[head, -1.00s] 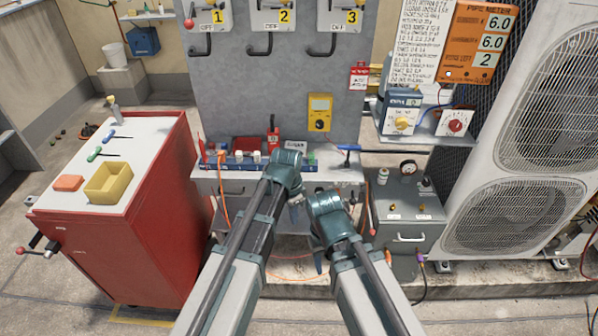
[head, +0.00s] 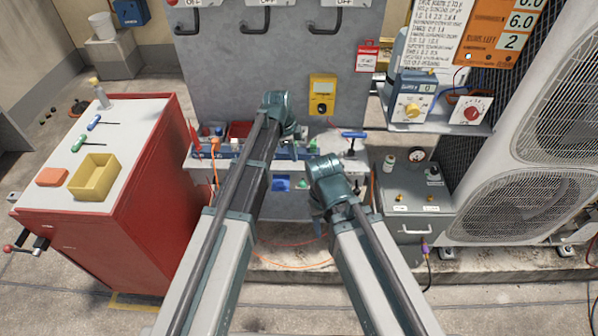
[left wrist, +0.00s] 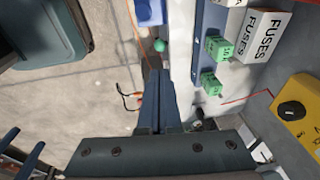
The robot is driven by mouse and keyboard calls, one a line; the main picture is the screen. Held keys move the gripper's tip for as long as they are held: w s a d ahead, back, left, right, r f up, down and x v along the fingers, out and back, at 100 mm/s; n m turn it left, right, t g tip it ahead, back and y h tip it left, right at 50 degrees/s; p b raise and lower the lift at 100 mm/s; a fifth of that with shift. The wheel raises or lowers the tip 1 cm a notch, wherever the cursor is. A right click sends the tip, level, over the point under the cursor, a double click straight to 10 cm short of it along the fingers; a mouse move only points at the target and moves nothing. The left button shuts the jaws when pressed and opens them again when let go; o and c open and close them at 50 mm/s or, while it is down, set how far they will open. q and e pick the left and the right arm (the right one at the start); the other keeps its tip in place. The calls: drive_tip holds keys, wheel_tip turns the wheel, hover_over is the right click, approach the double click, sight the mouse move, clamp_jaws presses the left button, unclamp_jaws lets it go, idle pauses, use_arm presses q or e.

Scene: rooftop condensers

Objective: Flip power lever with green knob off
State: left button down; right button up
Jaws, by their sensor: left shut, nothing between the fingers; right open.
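A small round green knob (head: 301,183) shows at the front of the workbench, beside a blue part (head: 281,184). In the left wrist view the green knob (left wrist: 159,45) sits just past the tips of my left gripper (left wrist: 156,74), whose fingers are shut with nothing between them. I cannot tell whether they touch it. The lever's shaft is not clear. In the head view my left wrist hides those fingers. My right gripper (left wrist: 22,146) is open and empty, its two fingers apart at the lower left of the left wrist view.
A red cabinet (head: 130,215) stands left, a grey box (head: 411,200) and condenser (head: 520,150) right. An orange cable (left wrist: 133,35) hangs near the knob.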

sight(302, 187)
use_arm(q)
drive_tip(key=b+x, duration=1.3)
drive_tip(key=x, duration=0.1)
drive_tip(key=shift+a+b, duration=0.1)
drive_tip(key=shift+b, duration=0.2)
drive_tip(key=shift+s, duration=0.15)
drive_tip(key=shift+s+f+t+b, duration=0.65)
drive_tip(key=shift+s+t+b, duration=0.15)
drive_tip(key=shift+b, duration=0.2)
drive_tip(key=f+t+b, duration=0.1)
drive_tip(key=t+b, duration=0.1)
drive_tip(key=b, duration=0.1)
drive_tip(key=s+f+t+b, duration=0.1)
drive_tip(key=t+b, duration=0.2)
drive_tip(key=shift+f, duration=0.1)
